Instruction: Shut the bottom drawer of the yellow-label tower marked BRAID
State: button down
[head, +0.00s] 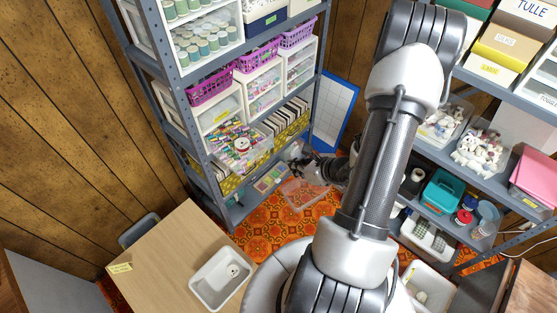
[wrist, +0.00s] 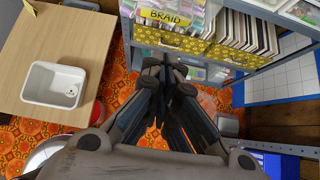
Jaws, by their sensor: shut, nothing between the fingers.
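The yellow-label tower (head: 222,117) stands at the near end of the left shelf unit in the head view, under a purple basket. A low drawer (head: 240,150) of it sticks out, full of colourful pieces. In the wrist view a yellow label reading BRAID (wrist: 165,18) shows at the top, with colourful contents behind it. My gripper (head: 303,163) is to the right of the pulled-out drawer in the head view. In the wrist view my gripper (wrist: 168,72) is shut and empty, its tips in front of yellow patterned boxes (wrist: 170,42) below the label. No contact with the drawer shows.
A wooden table (head: 160,255) with a white tub (head: 222,277) stands to the left. Another shelf unit (head: 500,170) with bins is at the right. A blue-edged board (head: 335,112) leans behind. Orange patterned floor (head: 270,220) lies between; a clear container (head: 303,192) shows near my gripper.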

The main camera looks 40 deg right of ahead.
jog(key=w+r+b+x, duration=0.1)
jog(key=r+b+x, duration=0.1)
jog(key=x, duration=1)
jog(key=shift+w+a, duration=0.15)
jog(key=shift+w, duration=0.4)
jog(key=shift+f, duration=0.1)
jog(key=b, duration=0.4)
send_near(234, 133)
jog(key=w+a, duration=0.1)
jog(key=w+a+f, duration=0.1)
jog(key=a, duration=0.1)
jog(key=shift+w+a+f, duration=0.1)
jog(key=shift+w+a, duration=0.05)
jog(key=shift+w, duration=0.15)
